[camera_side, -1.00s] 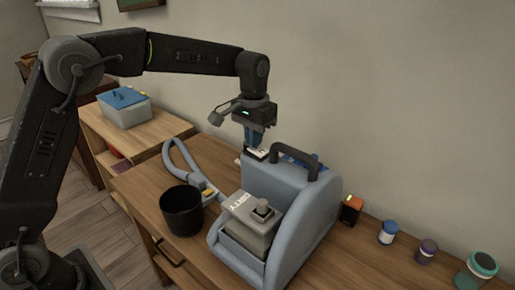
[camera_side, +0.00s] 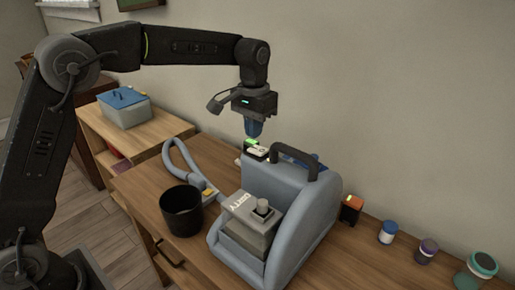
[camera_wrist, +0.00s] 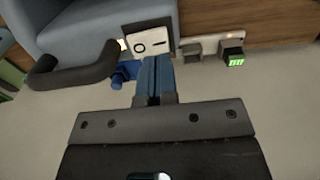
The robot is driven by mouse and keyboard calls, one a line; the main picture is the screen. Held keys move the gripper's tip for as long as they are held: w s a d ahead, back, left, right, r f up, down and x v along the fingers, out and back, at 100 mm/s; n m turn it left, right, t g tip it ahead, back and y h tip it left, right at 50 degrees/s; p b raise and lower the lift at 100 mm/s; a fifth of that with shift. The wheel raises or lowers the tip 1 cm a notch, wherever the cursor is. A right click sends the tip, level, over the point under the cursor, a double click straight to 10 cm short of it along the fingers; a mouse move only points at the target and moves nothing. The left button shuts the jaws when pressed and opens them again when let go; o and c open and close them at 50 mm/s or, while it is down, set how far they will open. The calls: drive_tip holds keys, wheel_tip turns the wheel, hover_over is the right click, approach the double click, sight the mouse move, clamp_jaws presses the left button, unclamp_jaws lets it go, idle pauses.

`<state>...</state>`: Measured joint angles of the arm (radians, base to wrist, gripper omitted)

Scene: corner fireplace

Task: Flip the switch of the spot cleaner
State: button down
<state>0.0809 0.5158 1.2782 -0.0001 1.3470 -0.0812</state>
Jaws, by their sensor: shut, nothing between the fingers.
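The spot cleaner (camera_side: 318,212) is a blue-grey machine with a dark carry handle (camera_side: 300,158), standing on the wooden cabinet. Its switch (camera_side: 258,151) sits at the back top edge. In the wrist view the switch (camera_wrist: 149,41) has a white face with a dark ring and a dash; I cannot tell which way it is tipped. My gripper (camera_side: 254,134) is shut and empty, pointing down just above the switch, apparently apart from it. In the wrist view its blue fingertips (camera_wrist: 155,60) lie just below the switch face and hide a little around it.
A green-lit block (camera_wrist: 233,59) sits on a pale strip (camera_wrist: 210,46) behind the cleaner. A black cup (camera_side: 181,212) and a hose (camera_side: 176,158) lie left of it. Small jars (camera_side: 426,251) stand to the right. A lidded box (camera_side: 124,108) is on the lower cabinet.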

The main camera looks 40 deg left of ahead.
sight(253, 148)
drive_tip(key=shift+r, duration=1.9)
drive_tip(key=shift+s+r, duration=0.2)
drive_tip(key=s+a+r+t, duration=0.1)
drive_tip(key=s+r+t, duration=0.1)
drive_tip(key=s, duration=0.5)
drive_tip(key=s+a+r+t, duration=0.1)
drive_tip(key=s+a+r, duration=0.15)
drive_tip(key=s, duration=0.55)
drive_tip(key=s+f+t, duration=0.2)
drive_tip(key=s+f, duration=0.4)
drive_tip(key=s, duration=0.7)
drive_tip(key=shift+s+a+f+t, duration=0.15)
drive_tip(key=shift+s+a+t, duration=0.1)
drive_tip(key=shift+s+t, duration=0.1)
